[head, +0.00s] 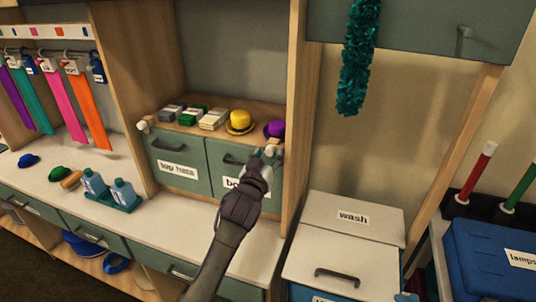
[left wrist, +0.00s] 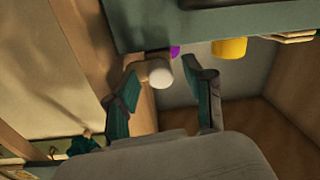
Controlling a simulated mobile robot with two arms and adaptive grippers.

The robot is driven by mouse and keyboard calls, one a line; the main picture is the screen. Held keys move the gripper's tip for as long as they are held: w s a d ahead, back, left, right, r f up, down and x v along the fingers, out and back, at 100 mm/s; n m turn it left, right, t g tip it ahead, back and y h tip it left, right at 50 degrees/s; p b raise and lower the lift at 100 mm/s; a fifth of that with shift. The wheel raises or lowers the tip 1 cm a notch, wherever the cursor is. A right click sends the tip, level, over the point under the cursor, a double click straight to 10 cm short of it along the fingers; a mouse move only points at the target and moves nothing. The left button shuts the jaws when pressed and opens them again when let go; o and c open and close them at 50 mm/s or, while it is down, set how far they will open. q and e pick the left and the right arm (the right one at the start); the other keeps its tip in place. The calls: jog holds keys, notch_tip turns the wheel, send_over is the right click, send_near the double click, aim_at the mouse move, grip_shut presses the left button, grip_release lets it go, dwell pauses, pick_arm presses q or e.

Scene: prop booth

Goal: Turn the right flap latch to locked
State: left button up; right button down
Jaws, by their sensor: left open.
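The right green flap (head: 228,158) is closed, and its label is partly hidden by my left arm. The right latch (head: 274,150) is a small pale knob at this flap's upper right corner, partly behind my gripper. In the left wrist view the latch (left wrist: 160,73) shows a round white end on a wooden piece. My left gripper (head: 268,158) is open, with one finger on each side of the latch and gaps showing. I cannot tell how the latch is turned. My right gripper is not in view.
The left flap (head: 176,163), labelled "top hats", is closed, with its own latch (head: 144,125) at its upper left. A yellow hat (head: 239,122) and a purple hat (head: 274,129) sit above the flaps. A wooden post (head: 297,110) stands close right of my gripper.

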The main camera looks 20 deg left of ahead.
pick_arm(q)
grip_shut()
jog(key=shift+m, duration=0.3)
jog(key=m, duration=0.3)
jog(key=shift+m+p, duration=0.3)
jog(key=shift+p, duration=0.1)
jog(key=m, duration=0.5)
jog(key=shift+m+t+p, duration=0.3)
jog(key=shift+p, duration=0.1)
jog(key=m, duration=0.4)
jog(key=shift+m+h+p, duration=0.3)
jog(key=shift+h+p, duration=0.1)
jog(key=shift+a+m+p, duration=0.1)
jog(key=shift+m+p, duration=0.25)
jog(key=shift+m, duration=1.65)
